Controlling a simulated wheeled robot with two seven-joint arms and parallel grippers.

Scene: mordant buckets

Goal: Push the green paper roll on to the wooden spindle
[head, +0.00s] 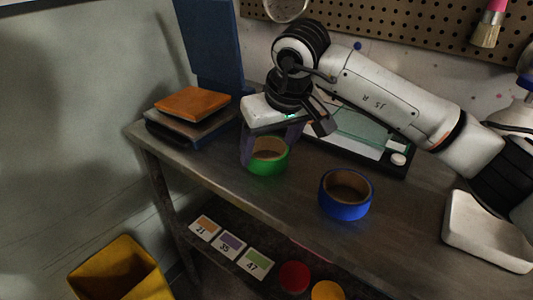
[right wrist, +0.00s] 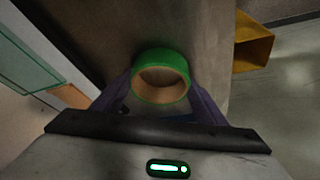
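The green paper roll (head: 267,164) is a short ring with a brown core, at the middle of the dark workbench in the head view. My right gripper (head: 271,143) points down over it, one purple finger on either side. In the right wrist view the roll (right wrist: 161,94) lies between the fingertips, which seem to touch its sides. I cannot tell whether the roll rests on the bench or is slightly above it. I make out no wooden spindle in either view. My left gripper is not in view.
A blue roll (head: 346,195) stands on the bench to the right. A white tray (head: 487,232) lies at far right. An orange block (head: 193,103) sits on a dark stand at left. A yellow bin (head: 120,272) is below the bench. A lower shelf holds numbered cards (head: 231,244).

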